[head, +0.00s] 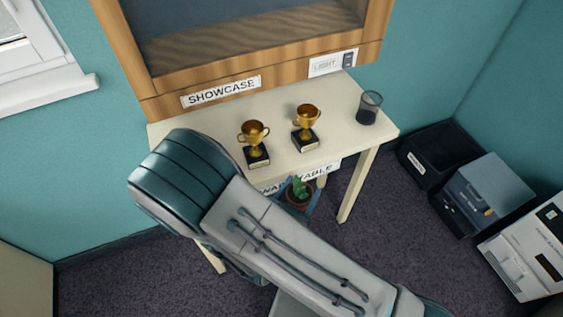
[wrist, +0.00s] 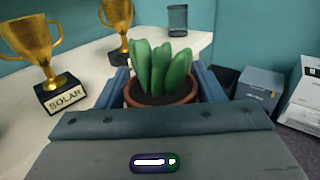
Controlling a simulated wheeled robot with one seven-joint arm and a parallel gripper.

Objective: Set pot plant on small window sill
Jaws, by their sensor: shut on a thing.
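The pot plant, a green succulent in a round terracotta pot (wrist: 162,98), is held between the blue fingers of my gripper (wrist: 163,88). My gripper is shut on the pot, which looks upright. In the head view the pot plant (head: 299,192) shows beside my arm, in front of the table's front edge and partly hidden. A white window sill (head: 50,105) runs under the window at the upper left of the head view. It looks empty where it shows. My gripper is well to the right of it.
A cream table (head: 345,140) carries two gold trophies (head: 254,143) (head: 306,127) and a dark cup (head: 369,108). A wooden showcase (head: 260,90) stands behind. On the floor at right are a black crate (head: 440,155), a grey-blue box (head: 482,190) and a white machine (head: 530,255).

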